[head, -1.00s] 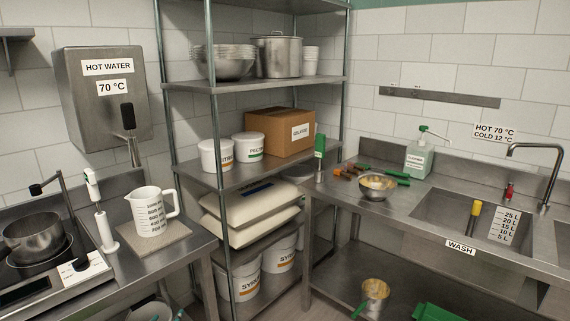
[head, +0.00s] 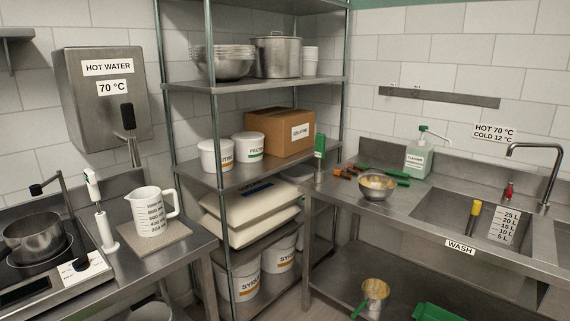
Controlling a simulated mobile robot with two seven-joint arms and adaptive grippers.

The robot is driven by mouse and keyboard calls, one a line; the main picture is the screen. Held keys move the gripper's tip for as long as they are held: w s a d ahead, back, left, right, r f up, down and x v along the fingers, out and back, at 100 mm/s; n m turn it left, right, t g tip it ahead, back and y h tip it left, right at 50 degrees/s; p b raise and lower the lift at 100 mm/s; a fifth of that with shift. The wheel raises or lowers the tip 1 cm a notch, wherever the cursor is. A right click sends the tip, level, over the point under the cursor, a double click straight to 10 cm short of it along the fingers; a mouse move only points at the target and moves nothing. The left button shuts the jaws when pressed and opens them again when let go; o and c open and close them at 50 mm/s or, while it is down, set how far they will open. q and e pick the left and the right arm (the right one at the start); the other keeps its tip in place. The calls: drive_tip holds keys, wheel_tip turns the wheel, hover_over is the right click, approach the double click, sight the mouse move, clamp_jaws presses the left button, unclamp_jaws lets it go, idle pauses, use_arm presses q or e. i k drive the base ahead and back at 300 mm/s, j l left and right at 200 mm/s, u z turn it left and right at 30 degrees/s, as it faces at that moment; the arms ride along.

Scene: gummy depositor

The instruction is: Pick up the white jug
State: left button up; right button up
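The white jug (head: 151,212) stands upright on a beige square mat (head: 182,233) on the left steel counter. It has black volume markings on its front, and its handle points to the right. Its inside is too small to make out. Neither of my grippers is in view.
A white stick-shaped device (head: 103,228) stands just left of the jug, beside a hob with a steel pot (head: 36,234). The hot water unit (head: 103,97) hangs on the wall above. A shelf rack (head: 243,170) stands right of the counter.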

sight(147, 202)
drive_tip(key=u, duration=2.55)
drive_tip(key=z, duration=1.7)
drive_tip(key=i+l, duration=0.1)
drive_tip(key=i, duration=0.65)
drive_tip(key=i+l, duration=0.1)
drive_tip(key=i, duration=0.6)
